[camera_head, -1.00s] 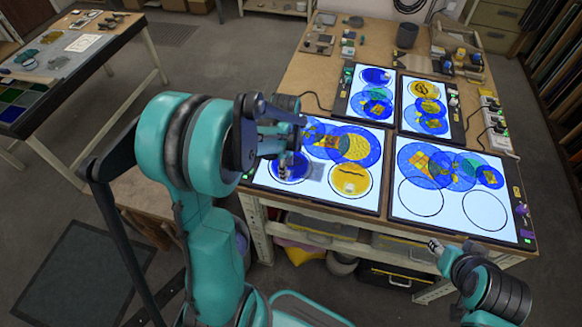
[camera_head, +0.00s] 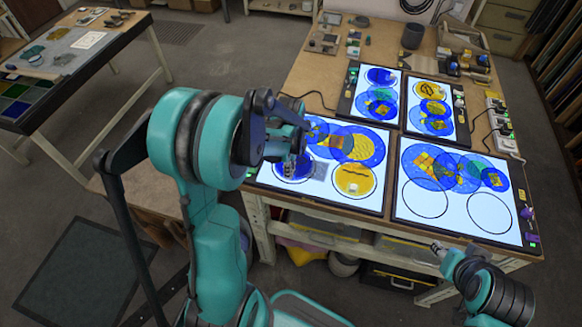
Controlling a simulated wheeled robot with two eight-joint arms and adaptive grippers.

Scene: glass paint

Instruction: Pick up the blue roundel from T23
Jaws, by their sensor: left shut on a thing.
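The blue roundel (camera_head: 304,162) is at the left circle of the near-left lit panel (camera_head: 325,199). My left gripper (camera_head: 289,169) is over this circle, shut on the roundel and partly covering it. Whether the roundel is clear of the panel I cannot tell. A yellow roundel (camera_head: 353,181) with a small grey piece on it fills the circle to the right. My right gripper (camera_head: 437,248) is low at the table's front edge; its fingers are too small to read. No T23 label is legible.
The near-right lit panel (camera_head: 438,217) has two empty circles and overlapping blue and yellow discs above. Two smaller lit panels (camera_head: 378,80) (camera_head: 433,92) lie behind. Small boxes and tools stand at the back of the table (camera_head: 385,40).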

